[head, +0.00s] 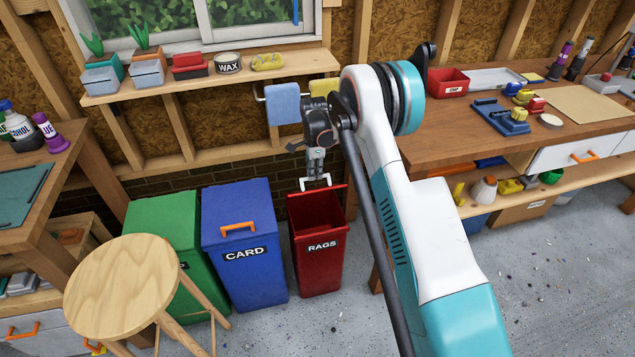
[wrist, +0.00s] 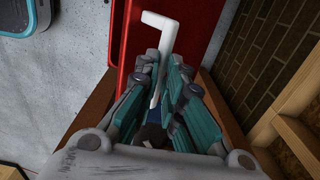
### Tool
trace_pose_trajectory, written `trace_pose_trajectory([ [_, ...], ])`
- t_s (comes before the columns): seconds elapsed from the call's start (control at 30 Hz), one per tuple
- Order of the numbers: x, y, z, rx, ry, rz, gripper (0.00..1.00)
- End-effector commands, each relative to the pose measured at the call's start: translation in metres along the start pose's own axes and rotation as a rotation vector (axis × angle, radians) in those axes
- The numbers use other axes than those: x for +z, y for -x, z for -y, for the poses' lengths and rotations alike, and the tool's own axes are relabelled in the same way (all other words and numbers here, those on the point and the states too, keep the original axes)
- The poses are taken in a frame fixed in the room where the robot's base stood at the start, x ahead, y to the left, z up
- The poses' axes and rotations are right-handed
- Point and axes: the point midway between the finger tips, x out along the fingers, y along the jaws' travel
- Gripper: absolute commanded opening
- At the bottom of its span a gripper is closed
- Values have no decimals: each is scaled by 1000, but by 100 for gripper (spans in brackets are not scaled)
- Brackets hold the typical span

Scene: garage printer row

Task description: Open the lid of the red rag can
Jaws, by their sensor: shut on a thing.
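The lid appears raised at the back, seen nearly edge-on. Its white handle (head: 316,184) sticks out behind, away from the opening. My gripper (head: 316,165) is shut on that handle. In the wrist view the teal and grey fingers (wrist: 163,68) close around the white handle (wrist: 161,28), against the red lid (wrist: 133,28).
A blue CARD bin (head: 245,275) with an orange handle stands close on the left, then a green bin (head: 160,218) and a wooden stool (head: 122,280). The workbench (head: 440,130) is on the right. A blue cloth (head: 283,104) hangs near my wrist. Clear floor lies in front.

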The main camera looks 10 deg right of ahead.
Motion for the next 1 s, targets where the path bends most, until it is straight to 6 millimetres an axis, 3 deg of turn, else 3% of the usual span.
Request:
trace_pose_trajectory([
  [0.03,0,-6,11,-21,0,0,0],
  [0.3,0,0,24,-21,0,0,0],
  [0.87,0,0,28,-21,0,0,0],
  [1.0,0,0,28,-20,0,0,31],
])
